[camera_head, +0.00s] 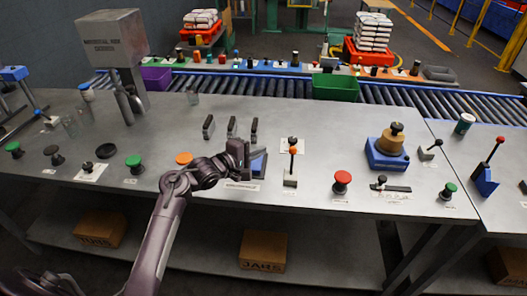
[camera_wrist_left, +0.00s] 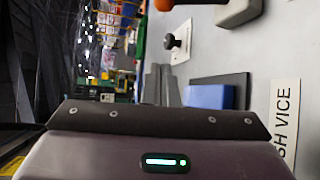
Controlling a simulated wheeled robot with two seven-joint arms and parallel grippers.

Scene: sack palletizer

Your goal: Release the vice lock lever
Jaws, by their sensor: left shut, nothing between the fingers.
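The lever with an orange ball (camera_head: 292,151) stands on a grey base (camera_head: 290,180), just right of a small blue vice (camera_head: 258,164). In the left wrist view, the lever's orange ball (camera_wrist_left: 163,4) is cut by the top edge and its grey base (camera_wrist_left: 240,11) lies at upper right. The vice's blue block (camera_wrist_left: 209,96) shows beside dark grey jaws. My left gripper (camera_head: 241,150) is shut and empty, over the vice area and left of the lever, apart from it. It partly hides the vice. My right gripper is not in view.
A black knob on a white plate (camera_head: 292,142) is behind the lever. A red mushroom button (camera_head: 342,181) is to its right, and an orange button (camera_head: 184,158) left of my gripper. Dark upright blocks (camera_head: 232,127) stand behind. A label (camera_wrist_left: 284,120) reads "SH VICE".

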